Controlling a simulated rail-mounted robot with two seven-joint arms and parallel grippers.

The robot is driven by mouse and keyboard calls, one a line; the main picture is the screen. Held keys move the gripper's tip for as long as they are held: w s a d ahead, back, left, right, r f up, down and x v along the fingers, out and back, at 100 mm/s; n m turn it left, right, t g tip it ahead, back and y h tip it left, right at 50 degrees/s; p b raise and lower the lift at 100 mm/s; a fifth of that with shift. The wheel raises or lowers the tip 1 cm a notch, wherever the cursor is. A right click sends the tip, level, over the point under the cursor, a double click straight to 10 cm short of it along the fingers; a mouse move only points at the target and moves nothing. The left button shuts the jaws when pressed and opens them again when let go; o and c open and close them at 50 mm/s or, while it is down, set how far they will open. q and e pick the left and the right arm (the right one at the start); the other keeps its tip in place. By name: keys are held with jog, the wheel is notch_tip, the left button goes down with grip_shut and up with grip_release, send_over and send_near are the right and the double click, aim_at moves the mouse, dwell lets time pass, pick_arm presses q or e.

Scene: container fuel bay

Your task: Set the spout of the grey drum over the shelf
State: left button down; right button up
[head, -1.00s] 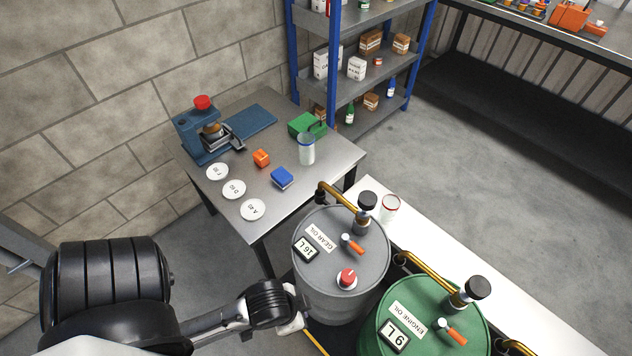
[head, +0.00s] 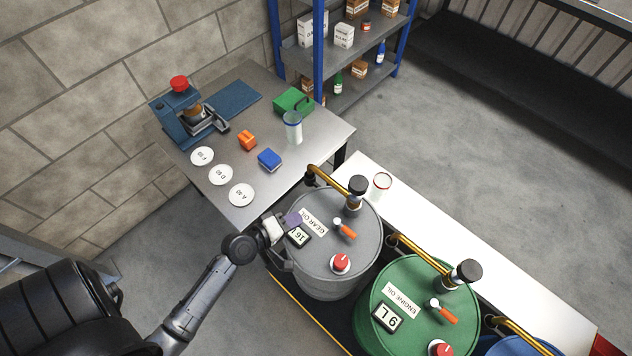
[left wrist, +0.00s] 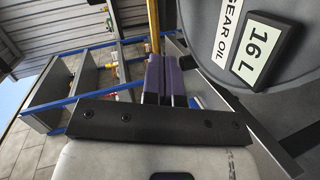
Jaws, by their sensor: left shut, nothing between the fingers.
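The grey drum (head: 335,262) is labelled GEAR OIL and its display (head: 299,237) reads 16 L. The drum and display also show in the left wrist view (left wrist: 257,50). Its brass spout (head: 331,181) runs from the black-knobbed pump (head: 357,190) toward the upper left. The spout's dark tip lies beside the steel table's edge, left of the white shelf (head: 470,247). My left gripper (head: 292,219) is shut and empty at the drum's upper left rim, below the spout tip in the picture. Its purple fingers (left wrist: 164,80) lie together in the left wrist view. My right gripper is out of view.
The green drum (head: 415,290) is close at the right, with a blue drum (head: 520,346) beyond. The steel table (head: 325,150) holds a jar (head: 292,128), blocks and discs.

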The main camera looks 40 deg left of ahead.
aim_at(324, 179)
pick_arm(q)
jog(key=a+n+y, duration=0.1)
jog(key=a+n+t+y, duration=0.1)
jog(key=a+n, duration=0.1)
jog(key=w+a+n, duration=0.1)
jog(key=shift+a+f+n+t+y, duration=0.2)
jog(key=shift+f+n+t+y, duration=0.1)
jog(key=shift+y, duration=0.1)
jog(key=w, duration=0.4)
jog(key=w+f+b, duration=0.1)
jog(key=w, duration=0.3)
jog(key=w+f, duration=0.1)
jog(key=w, duration=0.3)
jog(key=shift+d+f+b, duration=0.15)
jog(key=shift+f+b, duration=0.1)
jog(key=shift+b, duration=0.1)
jog(key=shift+w+f, duration=0.1)
jog(key=shift+w, duration=0.7)
